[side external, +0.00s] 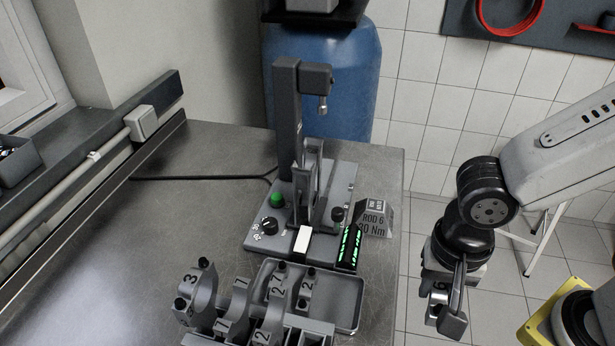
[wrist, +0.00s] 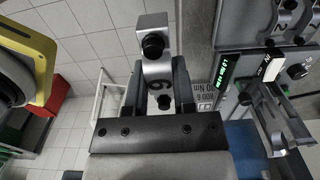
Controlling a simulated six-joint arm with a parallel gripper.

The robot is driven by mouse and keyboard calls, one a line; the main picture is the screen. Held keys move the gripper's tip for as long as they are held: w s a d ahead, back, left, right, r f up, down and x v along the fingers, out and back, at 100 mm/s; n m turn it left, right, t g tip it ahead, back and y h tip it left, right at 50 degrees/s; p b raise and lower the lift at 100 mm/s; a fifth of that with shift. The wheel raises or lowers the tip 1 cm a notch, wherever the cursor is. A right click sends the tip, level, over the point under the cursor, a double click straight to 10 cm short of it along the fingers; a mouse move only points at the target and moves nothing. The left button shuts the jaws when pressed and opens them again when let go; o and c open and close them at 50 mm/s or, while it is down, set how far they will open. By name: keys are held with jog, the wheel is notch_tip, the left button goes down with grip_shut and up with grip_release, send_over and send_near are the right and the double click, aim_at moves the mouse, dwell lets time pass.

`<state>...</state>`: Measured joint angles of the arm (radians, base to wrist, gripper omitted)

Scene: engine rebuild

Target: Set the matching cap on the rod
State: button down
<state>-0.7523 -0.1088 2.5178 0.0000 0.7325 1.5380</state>
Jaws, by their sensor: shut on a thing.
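My gripper (side external: 447,298) is shut on a grey bearing cap (side external: 437,291) marked 6. It hangs to the right of the bench, apart from the fixture. In the wrist view, the cap (wrist: 153,68) sits between the fingers of my gripper (wrist: 156,80), its 6 facing the camera and dark bolts showing. The grey rod (side external: 312,178) stands upright in the fixture (side external: 262,236) on the bench, partly hidden by the fixture's posts. A sign (side external: 374,222) beside it reads ROD 6 and a Nm value, with the first digit hard to read.
A rack (side external: 317,327) and a tray (side external: 349,318) with several numbered caps stand at the bench front. The fixture has a tall column (side external: 287,110) with an overhanging head (side external: 317,78), a green button (side external: 278,200) and a lit display (side external: 349,246). The left bench (side external: 150,235) is mostly clear.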

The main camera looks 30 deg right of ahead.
jog(key=shift+w+a, duration=0.1)
dwell(0.5)
jog(key=w+r, duration=0.4)
jog(key=w, duration=0.6)
jog(key=w+r, duration=0.3)
jog(key=w, duration=0.8)
jog(key=w+a+r, duration=0.1)
jog(key=w+r, duration=0.3)
jog(key=w, duration=0.7)
jog(key=shift+r, duration=0.35)
jog(key=shift+f, duration=0.15)
jog(key=shift+f, duration=2.25)
jog(key=shift+f, duration=1.15)
dwell(0.3)
